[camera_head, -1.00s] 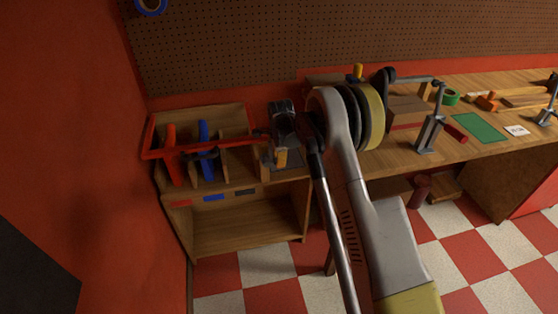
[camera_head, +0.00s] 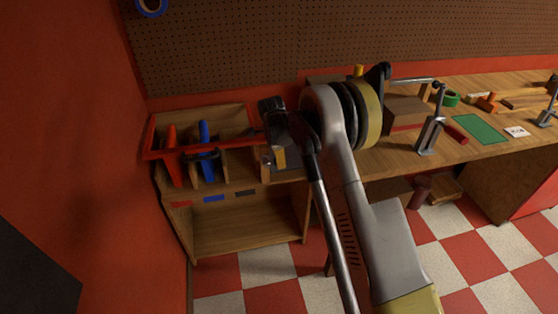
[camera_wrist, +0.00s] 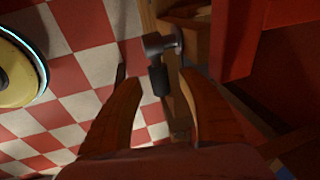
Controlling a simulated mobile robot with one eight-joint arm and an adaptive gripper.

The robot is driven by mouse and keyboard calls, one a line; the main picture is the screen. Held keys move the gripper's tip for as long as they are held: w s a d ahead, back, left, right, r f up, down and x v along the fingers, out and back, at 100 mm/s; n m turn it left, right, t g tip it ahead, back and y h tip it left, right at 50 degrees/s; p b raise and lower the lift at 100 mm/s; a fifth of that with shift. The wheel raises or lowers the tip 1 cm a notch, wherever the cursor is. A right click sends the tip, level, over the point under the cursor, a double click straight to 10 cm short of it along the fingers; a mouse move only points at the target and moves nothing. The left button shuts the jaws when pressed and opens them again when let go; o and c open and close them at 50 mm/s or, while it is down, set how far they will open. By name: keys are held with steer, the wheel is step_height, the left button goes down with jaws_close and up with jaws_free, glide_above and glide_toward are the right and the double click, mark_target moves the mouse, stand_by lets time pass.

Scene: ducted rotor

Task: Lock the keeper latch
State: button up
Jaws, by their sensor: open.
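A red keeper bar (camera_head: 208,147) runs across the front of a wooden rack (camera_head: 238,186) at the left in the head view. Its right end goes behind my gripper (camera_head: 275,125), so the latch there is mostly hidden. In the wrist view, my gripper (camera_wrist: 160,88) has its two orange-brown fingers spread apart. A grey metal fitting with a dark stubby handle (camera_wrist: 158,80), probably the latch, shows between and just beyond the fingertips. I cannot tell whether a finger touches it. A large red part (camera_wrist: 235,40) lies right of it.
A red tool (camera_head: 173,165) and a blue tool (camera_head: 206,160) stand in the rack. A toggle clamp (camera_head: 432,130) and a green mat (camera_head: 480,127) are on the workbench to the right. Checkered floor (camera_wrist: 85,30) lies below the rack.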

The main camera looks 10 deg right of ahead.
steer(key=v, duration=1)
steer(key=shift+r, duration=0.25)
steer(key=shift+s, duration=0.1)
